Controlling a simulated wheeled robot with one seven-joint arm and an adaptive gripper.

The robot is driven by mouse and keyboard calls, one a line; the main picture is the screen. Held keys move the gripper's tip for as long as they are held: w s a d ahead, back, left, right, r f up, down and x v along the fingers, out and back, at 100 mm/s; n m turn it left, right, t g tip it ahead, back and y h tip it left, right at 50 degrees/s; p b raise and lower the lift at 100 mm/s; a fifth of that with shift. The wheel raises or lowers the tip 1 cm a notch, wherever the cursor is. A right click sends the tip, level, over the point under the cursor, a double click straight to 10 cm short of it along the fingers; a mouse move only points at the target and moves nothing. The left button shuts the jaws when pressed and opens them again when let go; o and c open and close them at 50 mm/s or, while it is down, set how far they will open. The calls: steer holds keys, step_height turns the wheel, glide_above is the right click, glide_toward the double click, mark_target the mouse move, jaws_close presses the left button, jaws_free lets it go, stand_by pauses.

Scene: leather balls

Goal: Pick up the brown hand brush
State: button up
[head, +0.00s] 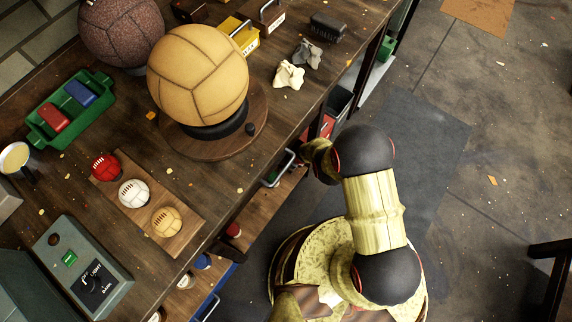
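I cannot pick out a brown hand brush for certain. A dark, rounded block (327,28) with faint lettering on its side lies near the workbench's right edge at the top; its kind is unclear. A small brown block with a metal handle (269,16) stands to its left, and a dark brown block (188,10) is cut by the top edge. My arm rises beside the bench at the lower right, over the floor. My gripper cannot be made out in this view.
The wooden workbench (80,205) holds a large tan ball (198,80) on a round stand, a dark reddish ball (121,30), a green tray (47,138), small balls on a board (187,237), a grey control box (82,266) and crumpled cloths (289,75). Open floor lies right.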

mark_target(284, 161)
steer(key=c, duration=0.6)
steer(key=shift+r, duration=0.15)
steer(key=shift+w+r, duration=0.1)
steer(key=shift+r, duration=0.1)
step_height(284, 161, up, 3)
steer(key=shift+f+p, duration=0.15)
steer(key=shift+p, duration=0.65)
steer(key=s+a+r+p, duration=0.1)
steer(key=s+r+p, duration=0.9)
steer(key=s+p, duration=0.4)
steer(key=shift+p, duration=1.5)
